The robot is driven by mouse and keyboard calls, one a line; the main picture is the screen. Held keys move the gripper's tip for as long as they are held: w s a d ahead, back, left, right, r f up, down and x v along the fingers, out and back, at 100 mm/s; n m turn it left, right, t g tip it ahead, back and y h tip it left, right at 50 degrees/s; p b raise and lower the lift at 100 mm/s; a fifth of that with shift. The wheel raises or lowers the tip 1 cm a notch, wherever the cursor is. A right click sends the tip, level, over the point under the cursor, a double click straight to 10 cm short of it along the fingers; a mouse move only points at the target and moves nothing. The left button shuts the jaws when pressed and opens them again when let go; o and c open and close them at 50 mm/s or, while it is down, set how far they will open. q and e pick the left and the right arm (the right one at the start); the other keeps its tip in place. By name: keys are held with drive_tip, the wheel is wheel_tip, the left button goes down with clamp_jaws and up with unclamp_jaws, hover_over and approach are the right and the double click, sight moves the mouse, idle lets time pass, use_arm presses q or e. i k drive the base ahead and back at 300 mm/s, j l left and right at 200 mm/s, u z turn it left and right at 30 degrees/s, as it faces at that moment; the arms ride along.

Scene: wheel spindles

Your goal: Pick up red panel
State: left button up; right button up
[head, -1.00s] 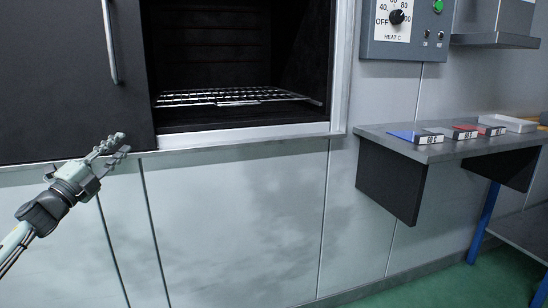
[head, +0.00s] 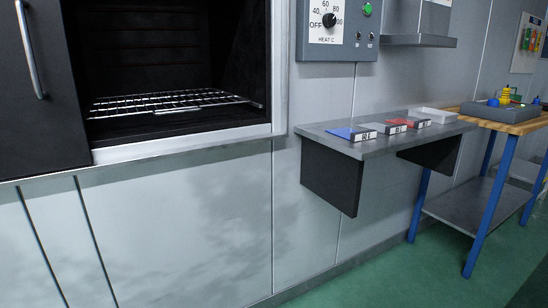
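A small red panel (head: 404,118) lies flat on the grey wall shelf (head: 340,146) in the head view, right of centre. A small block with dark markings stands at its right end. A blue panel (head: 344,132) lies further left on the same shelf, and a darker panel (head: 381,127) lies between the two. The markings on the blocks are too small to read. Neither of my grippers shows in the head view now.
An open oven (head: 170,60) with a wire rack (head: 172,105) is at the left. A white tray (head: 436,115) sits on the shelf right of the panels. A wooden workbench (head: 508,114) with blue legs stands at the right. The green floor (head: 400,280) is clear in front.

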sight(419, 124)
drive_tip(key=u, duration=1.8)
drive_tip(key=z, duration=2.6)
drive_tip(key=i+l+u, duration=0.1)
drive_tip(key=u, duration=0.3)
drive_tip(key=l+u, duration=0.4)
drive_tip(key=i+l+u, duration=0.1)
drive_tip(key=u, duration=0.3)
drive_tip(key=l+u, duration=0.4)
drive_tip(key=l, duration=0.8)
